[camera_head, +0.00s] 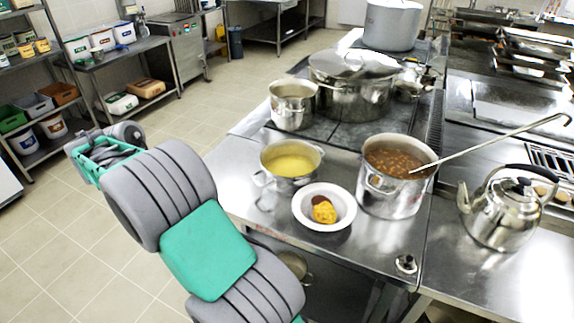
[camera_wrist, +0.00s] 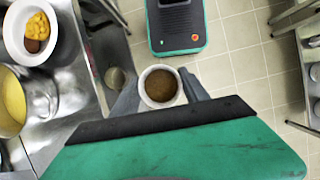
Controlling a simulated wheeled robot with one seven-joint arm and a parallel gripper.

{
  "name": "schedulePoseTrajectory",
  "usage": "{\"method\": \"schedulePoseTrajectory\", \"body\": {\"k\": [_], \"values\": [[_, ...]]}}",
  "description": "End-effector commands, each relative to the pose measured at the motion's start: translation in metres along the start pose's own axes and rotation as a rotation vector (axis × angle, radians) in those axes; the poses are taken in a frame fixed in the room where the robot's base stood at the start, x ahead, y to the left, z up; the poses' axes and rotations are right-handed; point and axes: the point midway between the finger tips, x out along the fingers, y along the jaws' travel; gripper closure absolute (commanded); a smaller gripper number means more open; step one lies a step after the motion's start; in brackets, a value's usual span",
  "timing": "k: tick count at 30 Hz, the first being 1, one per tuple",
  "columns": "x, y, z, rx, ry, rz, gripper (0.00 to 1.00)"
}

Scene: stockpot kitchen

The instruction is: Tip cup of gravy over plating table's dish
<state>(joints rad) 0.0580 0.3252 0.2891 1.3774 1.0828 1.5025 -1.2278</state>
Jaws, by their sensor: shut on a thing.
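A white cup (camera_wrist: 145,97) of brown gravy (camera_wrist: 160,86) stands between the grey fingers of my gripper (camera_wrist: 160,90) in the wrist view. The gripper is shut on it, and the cup looks roughly upright, seen from above over the floor beside the table. The white dish (camera_head: 299,207) is on the steel plating table (camera_head: 232,167) and holds yellow food and a brown piece. The dish also shows at the upper left of the wrist view (camera_wrist: 13,47), apart from the cup. In the head view my arm is left of the table, and the fingers and cup cannot be made out.
A pot of yellow soup (camera_head: 290,164) stands behind the dish, and a stew pot (camera_head: 388,192) with a ladle (camera_head: 490,147) stands to its right. A kettle (camera_head: 502,210) is farther right. More pots are behind. The floor (camera_head: 60,235) left of the table is clear.

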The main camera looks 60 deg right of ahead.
Motion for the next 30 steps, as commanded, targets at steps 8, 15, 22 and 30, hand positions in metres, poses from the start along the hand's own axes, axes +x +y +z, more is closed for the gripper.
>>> {"method": "schedulePoseTrajectory", "body": {"k": [8,15,22,30], "values": [[0.013,0.157,0.046,-0.118,0.0,0.052,0.97],[0.047,0.288,0.133,-0.255,0.0,0.108,0.97],[0.078,0.355,0.206,-0.347,0.001,0.145,0.97],[0.086,0.366,0.219,-0.369,0.002,0.155,0.97]]}}
